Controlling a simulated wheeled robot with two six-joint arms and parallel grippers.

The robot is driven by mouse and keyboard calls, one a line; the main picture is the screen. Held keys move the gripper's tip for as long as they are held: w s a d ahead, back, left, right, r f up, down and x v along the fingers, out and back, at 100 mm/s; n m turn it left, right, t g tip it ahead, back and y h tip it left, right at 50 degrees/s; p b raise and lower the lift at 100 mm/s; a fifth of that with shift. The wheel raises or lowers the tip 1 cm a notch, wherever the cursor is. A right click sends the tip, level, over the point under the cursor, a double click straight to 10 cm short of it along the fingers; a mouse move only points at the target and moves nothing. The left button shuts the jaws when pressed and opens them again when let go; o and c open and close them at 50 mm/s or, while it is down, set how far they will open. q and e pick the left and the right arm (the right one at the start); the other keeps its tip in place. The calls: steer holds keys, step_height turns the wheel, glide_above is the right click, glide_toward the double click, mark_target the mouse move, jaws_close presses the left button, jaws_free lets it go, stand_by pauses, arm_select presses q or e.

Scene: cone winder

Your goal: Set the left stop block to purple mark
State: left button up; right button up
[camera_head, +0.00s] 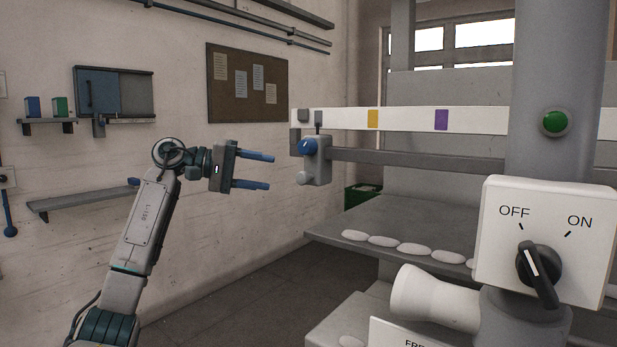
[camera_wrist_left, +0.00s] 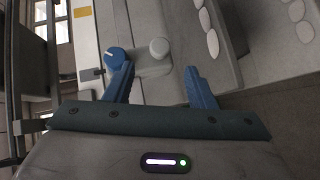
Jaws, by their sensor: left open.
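The left stop block (camera_head: 314,160) is a grey block with a blue knob (camera_head: 308,146), at the left end of a grey rail (camera_head: 420,160). A white strip (camera_head: 405,119) above the rail carries a yellow mark (camera_head: 373,119) and, further right, a purple mark (camera_head: 441,120). The block's pointer is left of both marks. My left gripper (camera_head: 270,171) is open and empty, just left of the block, its blue fingers pointing at it. In the left wrist view the knob (camera_wrist_left: 115,56) shows beyond the left fingertip, apparently apart from it. My right gripper is not in view.
A white switch box (camera_head: 545,245) with an OFF/ON knob and a white cone (camera_head: 430,298) stand at the front right. A grey shelf (camera_head: 350,215) with several pale oval pads lies below the rail. A green button (camera_head: 554,122) is on the column.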

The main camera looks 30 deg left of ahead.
mark_target(298, 177)
arm_select(q)
steer(key=p+x, duration=0.3)
steer(key=x, duration=0.6)
steer(key=shift+r, duration=0.15)
steer(key=shift+w+d+f+p, duration=0.25)
steer(key=shift+w+d+p, duration=0.1)
